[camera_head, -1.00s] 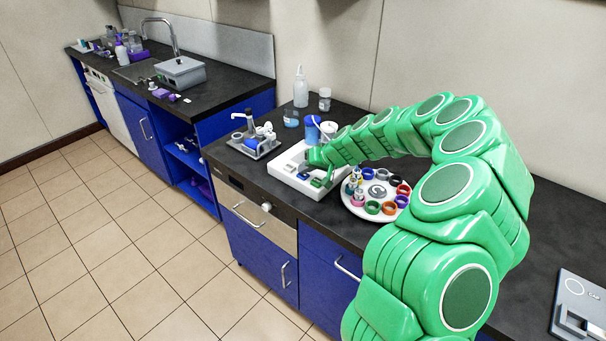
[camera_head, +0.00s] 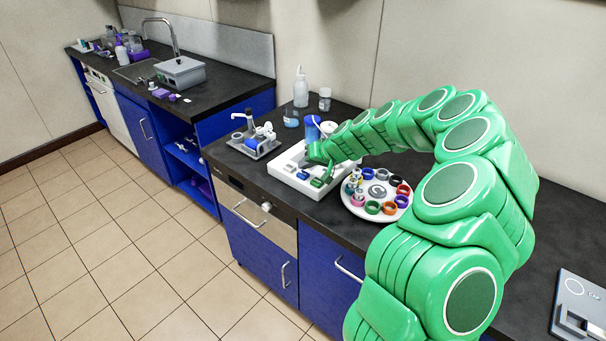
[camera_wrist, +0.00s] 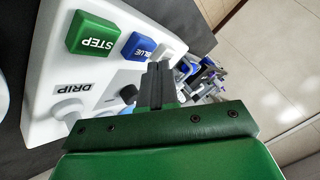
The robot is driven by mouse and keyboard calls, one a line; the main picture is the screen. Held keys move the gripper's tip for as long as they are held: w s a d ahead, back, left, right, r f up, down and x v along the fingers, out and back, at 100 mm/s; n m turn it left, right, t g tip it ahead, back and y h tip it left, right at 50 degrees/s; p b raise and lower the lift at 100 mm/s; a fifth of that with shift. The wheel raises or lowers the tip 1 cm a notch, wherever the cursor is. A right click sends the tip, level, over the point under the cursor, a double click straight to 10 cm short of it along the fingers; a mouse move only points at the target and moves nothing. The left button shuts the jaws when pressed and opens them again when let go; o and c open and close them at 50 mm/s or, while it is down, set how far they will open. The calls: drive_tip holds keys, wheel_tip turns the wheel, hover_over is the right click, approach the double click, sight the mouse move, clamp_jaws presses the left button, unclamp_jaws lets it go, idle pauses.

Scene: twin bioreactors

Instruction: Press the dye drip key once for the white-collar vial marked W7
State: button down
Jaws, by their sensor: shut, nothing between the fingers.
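The white key unit (camera_head: 276,171) stands on the counter. In the wrist view it has a green key marked STEP (camera_wrist: 92,34), a blue key marked BLUE (camera_wrist: 138,46) and a DRIP label (camera_wrist: 72,90) beside a pale round part (camera_wrist: 68,110). My gripper (camera_wrist: 158,70) is shut and empty, with its dark fingers over the unit's edge, close to the blue key; contact cannot be told. In the head view the arm's end hides part of the unit. A round white carousel (camera_head: 352,207) holds several vials and coloured rings; the mark W7 cannot be read.
A grey device (camera_head: 580,310) is at the far right. The counter's front edge is close to the unit.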

sight(305, 175)
drive_tip(key=shift+r, duration=0.1)
drive_tip(key=shift+r, duration=2.35)
drive_tip(key=shift+s+a+r, duration=0.15)
drive_tip(key=shift+r, duration=0.1)
drive_tip(key=s+a+r+n+g, duration=0.1)
drive_tip(key=s+a+r+g, duration=0.3)
drive_tip(key=s, duration=0.6)
drive_tip(key=s+a+r+n, duration=0.2)
drive_tip(key=s+r, duration=0.5)
drive_tip(key=s, duration=0.3)
drive_tip(key=s+d+m+g+h, duration=0.1)
drive_tip(key=s+d, duration=0.3)
drive_tip(key=s, duration=0.7)
drive_tip(key=s+d+f+m+g+h, duration=0.1)
drive_tip(key=s+d+h, duration=0.2)
drive_tip(key=s, duration=0.8)
drive_tip(key=s+d+f+m+g+h, duration=0.1)
drive_tip(key=s+d, duration=0.4)
drive_tip(key=s, duration=0.7)
drive_tip(key=shift+d+m+g+h, duration=0.35)
drive_tip(key=shift+m+h, duration=0.25)
drive_tip(key=shift+h, duration=0.5)
